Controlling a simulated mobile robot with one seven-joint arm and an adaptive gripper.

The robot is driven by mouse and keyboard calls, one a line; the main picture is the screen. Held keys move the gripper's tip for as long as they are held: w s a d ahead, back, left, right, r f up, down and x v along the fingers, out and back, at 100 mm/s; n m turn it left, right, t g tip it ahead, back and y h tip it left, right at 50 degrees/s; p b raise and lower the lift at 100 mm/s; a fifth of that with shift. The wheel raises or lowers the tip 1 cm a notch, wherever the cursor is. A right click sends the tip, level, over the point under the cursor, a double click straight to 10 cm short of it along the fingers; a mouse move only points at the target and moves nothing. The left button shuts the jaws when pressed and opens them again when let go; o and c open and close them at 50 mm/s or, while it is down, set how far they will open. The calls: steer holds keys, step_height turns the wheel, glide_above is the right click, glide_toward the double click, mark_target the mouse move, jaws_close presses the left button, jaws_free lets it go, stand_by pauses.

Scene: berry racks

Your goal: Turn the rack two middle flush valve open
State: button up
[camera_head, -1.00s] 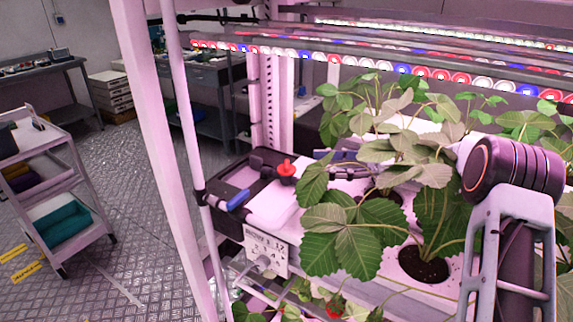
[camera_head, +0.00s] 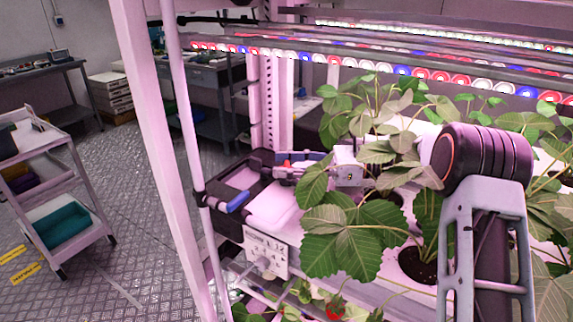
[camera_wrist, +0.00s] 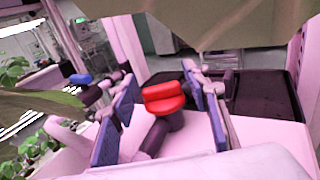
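A red valve handle (camera_wrist: 163,98) on a dark stem shows in the middle of the wrist view. My gripper (camera_wrist: 160,84) is open, with one blue-padded finger to each side of the red handle. Gaps show between the handle and both pads, so it is not clasped. A blue valve handle (camera_head: 238,201) is at the tray's near left corner; a blue handle (camera_wrist: 80,78) also shows at left in the wrist view.
Strawberry leaves (camera_head: 345,235) crowd the right of my gripper. A white rack post (camera_head: 165,150) stands at left, and a light bar (camera_head: 400,68) runs above. A white panel box (camera_head: 266,250) is below the tray. A cart (camera_head: 60,200) stands on the floor at far left.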

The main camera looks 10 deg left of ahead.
steer(key=c, duration=0.8)
steer(key=shift+c, duration=0.2)
steer(key=shift+r+g, duration=0.1)
steer(key=shift+g, duration=0.2)
steer(key=shift+n+g+p, duration=0.6)
steer(key=shift+p, duration=0.2)
steer(key=shift+c, duration=0.2)
steer(key=shift+o, duration=0.2)
steer(key=shift+a+r+n+g+h+p, duration=0.1)
steer(key=shift+n+g+h+p, duration=0.95)
steer(key=shift+g, duration=0.75)
steer(key=shift+n+g+h, duration=0.25)
steer(key=shift+n+g, duration=0.35)
steer(key=shift+n, duration=0.05)
steer(key=shift+c, duration=0.2)
steer(key=o, duration=1.2)
steer(key=shift+f, duration=0.2)
